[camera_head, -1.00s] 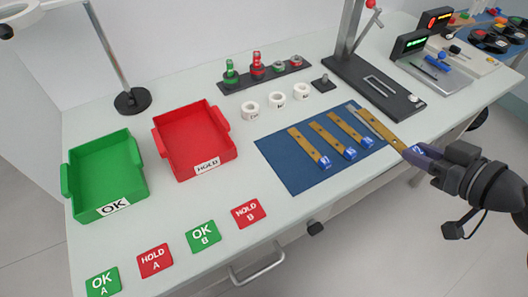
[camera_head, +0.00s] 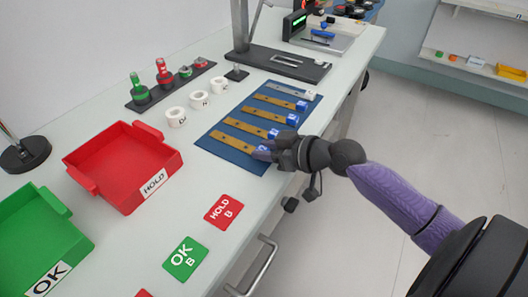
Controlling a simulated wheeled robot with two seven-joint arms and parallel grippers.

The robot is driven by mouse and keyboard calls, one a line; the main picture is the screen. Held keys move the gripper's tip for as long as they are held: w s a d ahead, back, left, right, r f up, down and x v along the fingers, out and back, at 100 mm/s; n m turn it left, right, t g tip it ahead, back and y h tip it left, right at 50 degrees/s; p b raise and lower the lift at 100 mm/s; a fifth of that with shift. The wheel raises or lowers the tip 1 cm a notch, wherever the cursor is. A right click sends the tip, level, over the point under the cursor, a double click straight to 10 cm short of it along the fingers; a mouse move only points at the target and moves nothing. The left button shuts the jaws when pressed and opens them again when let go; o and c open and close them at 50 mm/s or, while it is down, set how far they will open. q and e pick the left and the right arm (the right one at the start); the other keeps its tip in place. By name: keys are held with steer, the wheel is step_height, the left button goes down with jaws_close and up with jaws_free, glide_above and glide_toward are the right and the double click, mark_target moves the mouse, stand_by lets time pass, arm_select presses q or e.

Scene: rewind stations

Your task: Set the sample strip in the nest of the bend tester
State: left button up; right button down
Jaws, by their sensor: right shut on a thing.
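My right gripper (camera_head: 268,152) is shut on the blue labelled end of a brass-coloured sample strip (camera_head: 230,143). This strip lies over the near edge of the blue mat (camera_head: 226,154); I cannot tell if it touches the mat. Several other strips lie parallel on the mat, such as a brass one (camera_head: 245,128) with a blue tag and a grey one (camera_head: 284,88) at the far end. A black-based stand with an upright column (camera_head: 240,25), which looks like the bend tester, stands at the back. A pale slotted frame (camera_head: 286,61) on its base looks empty. My left gripper is not in view.
A red HOLD tray (camera_head: 122,168) and a green OK tray (camera_head: 40,238) stand at left. HOLD B (camera_head: 224,211) and OK B (camera_head: 185,258) cards lie in front. Devices with displays (camera_head: 296,23) stand beyond.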

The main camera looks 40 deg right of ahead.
steer(key=c, duration=0.8)
jaws_free()
steer(key=shift+f, duration=0.1)
steer(key=shift+c, duration=0.2)
steer(key=o, duration=0.4)
